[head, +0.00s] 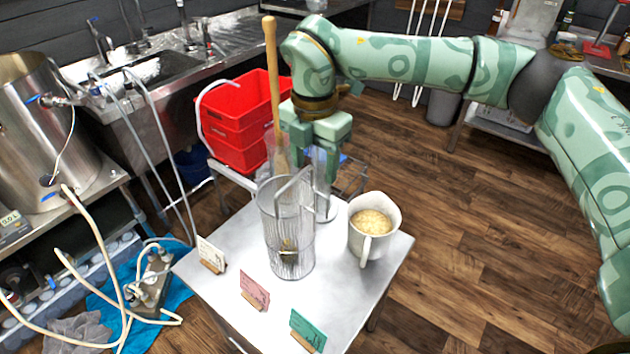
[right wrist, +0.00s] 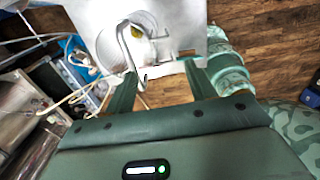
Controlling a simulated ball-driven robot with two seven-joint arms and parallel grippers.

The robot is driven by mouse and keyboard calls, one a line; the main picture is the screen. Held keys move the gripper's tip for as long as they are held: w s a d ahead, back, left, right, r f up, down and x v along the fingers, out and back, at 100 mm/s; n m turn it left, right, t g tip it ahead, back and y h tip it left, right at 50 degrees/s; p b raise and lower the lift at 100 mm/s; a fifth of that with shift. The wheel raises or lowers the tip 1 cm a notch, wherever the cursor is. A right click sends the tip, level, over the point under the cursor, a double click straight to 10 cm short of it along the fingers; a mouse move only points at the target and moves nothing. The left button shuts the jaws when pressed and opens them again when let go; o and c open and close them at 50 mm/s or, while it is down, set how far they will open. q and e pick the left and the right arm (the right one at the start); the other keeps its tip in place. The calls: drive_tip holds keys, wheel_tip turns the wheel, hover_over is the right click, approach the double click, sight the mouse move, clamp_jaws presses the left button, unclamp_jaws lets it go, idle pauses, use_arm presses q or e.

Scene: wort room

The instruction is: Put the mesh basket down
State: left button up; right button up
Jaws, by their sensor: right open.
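The mesh basket (head: 287,235) is a tall, see-through wire cylinder standing upright on the small pale table (head: 225,295) in the head view. Its bent handle rises from the rim toward my right gripper. My right gripper (head: 318,165) is open, just above and behind the basket's rim. In the right wrist view the handle (right wrist: 127,48) shows beyond the left fingertip, and I cannot tell whether they touch. Nothing is seen gripped between the right fingers. My left gripper is out of view.
A white pitcher (head: 362,243) with pale contents stands right of the basket. A long wooden-handled tool (head: 271,60) rises behind it. White (head: 211,253), pink (head: 255,290) and green (head: 308,328) cards line the table's front. Red crates (head: 240,125) stand behind at left.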

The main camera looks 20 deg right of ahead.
drive_tip(key=shift+r, duration=1.8)
